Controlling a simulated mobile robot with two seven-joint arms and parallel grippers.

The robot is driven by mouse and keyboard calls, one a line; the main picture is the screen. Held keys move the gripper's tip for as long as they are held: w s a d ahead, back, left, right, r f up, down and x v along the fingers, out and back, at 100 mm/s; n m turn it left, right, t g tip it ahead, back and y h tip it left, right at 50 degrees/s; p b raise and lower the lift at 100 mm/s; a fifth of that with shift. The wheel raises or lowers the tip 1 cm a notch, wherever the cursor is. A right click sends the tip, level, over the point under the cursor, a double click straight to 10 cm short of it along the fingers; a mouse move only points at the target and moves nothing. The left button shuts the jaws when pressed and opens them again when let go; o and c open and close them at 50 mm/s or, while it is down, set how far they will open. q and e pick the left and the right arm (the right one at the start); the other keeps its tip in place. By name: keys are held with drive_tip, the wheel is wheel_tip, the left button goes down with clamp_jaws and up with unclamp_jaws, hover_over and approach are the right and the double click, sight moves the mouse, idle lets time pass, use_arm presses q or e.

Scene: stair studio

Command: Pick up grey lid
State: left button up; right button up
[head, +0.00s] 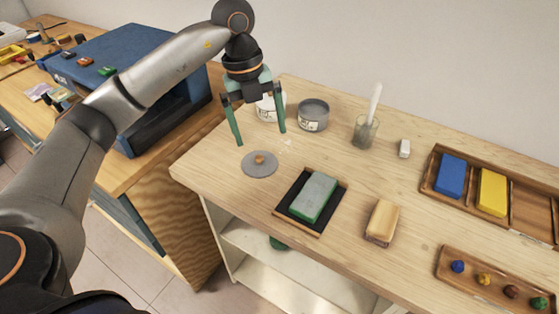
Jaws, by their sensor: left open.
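The grey lid (260,164) is a flat round disc with a small brown knob in its middle. It lies on the light wooden table near the table's left front corner. My left gripper (260,139) is open and empty, with its green fingers pointing down. In the picture, it is just above and behind the lid, with its fingertips apart. I cannot tell its exact height over the table. My right gripper is not in view.
Behind the gripper stand a white jar (267,109) and a grey tin (313,115). A glass with a white tool (366,131) is further right. A green-grey block (314,196) on a dark tray lies close right of the lid. A wooden-backed block (382,222) lies further right.

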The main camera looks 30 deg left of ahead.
use_arm(q)
drive_tip(key=a+r+n+y, duration=0.1)
drive_tip(key=a+r, duration=0.1)
drive_tip(key=a, duration=0.1)
hover_over(256, 158)
drive_tip(key=shift+y, duration=0.3)
drive_tip(key=f, duration=0.6)
drive_tip(key=shift+s+a+f, duration=0.2)
drive_tip(key=shift+s+f, duration=0.05)
drive_tip(key=shift+w+d+f+p, duration=0.1)
drive_tip(key=shift+f+p, duration=0.05)
drive_tip(key=shift+f, duration=0.85)
drive_tip(key=shift+w+d+f+p, duration=0.1)
drive_tip(key=shift+w+f+p, duration=0.05)
drive_tip(key=shift+f, duration=0.9)
drive_tip(key=shift+w+d+f+p, duration=0.1)
drive_tip(key=shift+f+p, duration=0.05)
drive_tip(key=shift+f, duration=0.85)
drive_tip(key=shift+c, duration=0.2)
drive_tip(key=c, duration=1.4)
drive_tip(key=shift+s, duration=0.1)
clamp_jaws()
drive_tip(key=shift+f, duration=0.1)
